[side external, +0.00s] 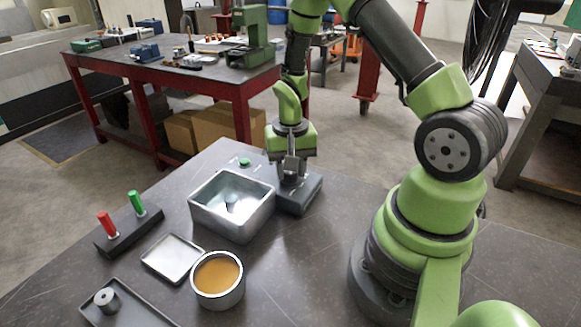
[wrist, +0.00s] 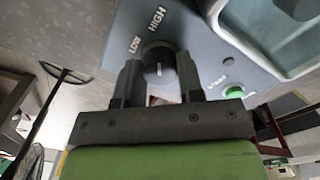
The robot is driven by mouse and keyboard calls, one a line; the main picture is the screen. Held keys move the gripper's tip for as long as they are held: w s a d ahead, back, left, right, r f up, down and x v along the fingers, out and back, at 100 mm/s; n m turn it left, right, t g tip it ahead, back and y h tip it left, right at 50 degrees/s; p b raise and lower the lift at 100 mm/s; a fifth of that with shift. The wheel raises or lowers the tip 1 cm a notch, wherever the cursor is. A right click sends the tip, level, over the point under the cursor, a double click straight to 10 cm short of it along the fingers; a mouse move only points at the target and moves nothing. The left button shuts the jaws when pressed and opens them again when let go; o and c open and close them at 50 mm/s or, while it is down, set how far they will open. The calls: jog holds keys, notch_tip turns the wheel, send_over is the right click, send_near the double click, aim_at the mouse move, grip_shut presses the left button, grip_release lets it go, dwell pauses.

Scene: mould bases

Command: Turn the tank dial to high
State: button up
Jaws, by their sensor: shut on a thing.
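The tank dial (wrist: 159,66) is a dark round knob with a short white mark, on a grey control panel (wrist: 195,35). The labels LOW and HIGH are printed beside it. I cannot tell for certain which label the mark lines up with. My gripper (wrist: 160,72) has one finger on each side of the dial and is shut on it. In the side external view my gripper (side external: 291,172) points down over the panel (side external: 303,194), and its fingers hide the dial. The metal tank (side external: 218,217) stands against the panel, with a small dark object inside.
A green button (wrist: 238,92) sits on the panel near the tank. A stand with a red peg (side external: 107,224) and a green peg (side external: 136,202), a shallow tray (side external: 172,258), a cup of amber liquid (side external: 218,275) and a dark tray (side external: 130,308) occupy the front left.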

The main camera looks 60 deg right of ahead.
jog(key=shift+m, duration=0.3)
jog(key=o, duration=0.9)
notch_tip(320, 180, up, 10)
dwell(0.4)
jog(key=s+a+r+n+t, duration=0.2)
jog(key=s+a+r, duration=0.2)
jog(key=r, duration=0.1)
jog(key=s+a+r+n+t+y, duration=0.1)
jog(key=s+a+r+n+t, duration=0.1)
jog(key=s+a+r, duration=0.2)
jog(key=s+a+r+n+t+y, duration=0.1)
jog(key=s+a+r+n+t, duration=0.1)
jog(key=r, duration=0.5)
jog(key=shift+s+a+r+n+t, duration=0.15)
jog(key=shift+s+a+t, duration=0.15)
jog(key=shift+s+a, duration=0.35)
jog(key=shift+s+a+f+n+t, duration=0.15)
jog(key=shift+s+a+t, duration=0.25)
jog(key=shift+a, duration=0.45)
